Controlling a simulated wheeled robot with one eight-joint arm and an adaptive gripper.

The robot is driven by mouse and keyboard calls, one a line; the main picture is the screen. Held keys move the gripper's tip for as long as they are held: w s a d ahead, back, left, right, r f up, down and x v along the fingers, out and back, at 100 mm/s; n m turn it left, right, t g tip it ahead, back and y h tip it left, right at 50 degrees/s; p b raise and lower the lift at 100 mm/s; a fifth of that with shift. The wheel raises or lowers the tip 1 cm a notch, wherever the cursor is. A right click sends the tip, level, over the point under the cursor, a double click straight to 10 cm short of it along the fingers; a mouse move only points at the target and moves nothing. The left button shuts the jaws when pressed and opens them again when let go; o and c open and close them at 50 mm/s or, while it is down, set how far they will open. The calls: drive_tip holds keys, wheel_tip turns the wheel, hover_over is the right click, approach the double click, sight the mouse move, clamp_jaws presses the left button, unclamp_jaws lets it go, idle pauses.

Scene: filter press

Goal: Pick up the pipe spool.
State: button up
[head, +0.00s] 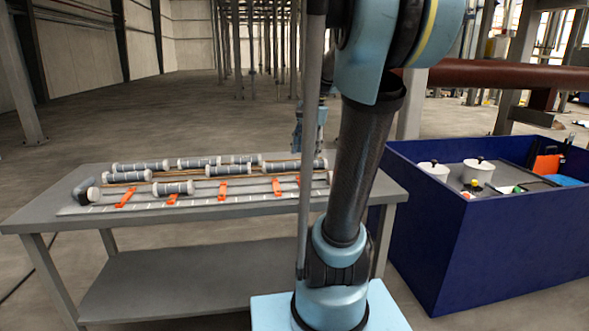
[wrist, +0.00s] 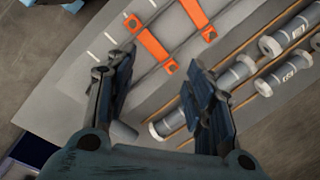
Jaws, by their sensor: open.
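Several pipe spools, grey cylinders with pale flanged ends, lie on a grey table (head: 230,215) in the head view; one is at the front (head: 172,188). In the wrist view one spool (wrist: 235,73) lies right of my gripper (wrist: 155,85), and another (wrist: 165,126) is partly hidden behind the right finger. A further grey cylinder end (wrist: 122,131) shows low between the fingers. My gripper is open, with its fingers wide apart and nothing held between them. In the head view my arm hides the table's right part. Which spool is meant cannot be told.
Orange brackets (head: 222,190) and thin brown rods lie among the spools; the brackets also show in the wrist view (wrist: 150,43). A blue bin (head: 500,235) with pots and small items stands right of the table. The table's front strip is clear.

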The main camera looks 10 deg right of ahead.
drive_tip(key=w+d+r+m+y, duration=0.1)
drive_tip(key=w+d+r+m, duration=0.15)
drive_tip(key=w, duration=0.45)
drive_tip(key=w+d+r+m, duration=0.2)
drive_tip(key=w+r+m, duration=0.15)
drive_tip(key=w, duration=0.45)
drive_tip(key=m, duration=0.1)
approach(295, 166)
drive_tip(key=shift+g+y, duration=0.3)
drive_tip(key=shift+g, duration=0.1)
drive_tip(key=f, duration=0.2)
drive_tip(key=w+a+f, duration=0.1)
drive_tip(key=f, duration=0.2)
drive_tip(key=w+f, duration=0.1)
drive_tip(key=f, duration=0.2)
drive_tip(key=shift+w+a+f, duration=0.15)
drive_tip(key=shift+a+f, duration=0.05)
drive_tip(key=shift+a, duration=0.15)
clamp_jaws()
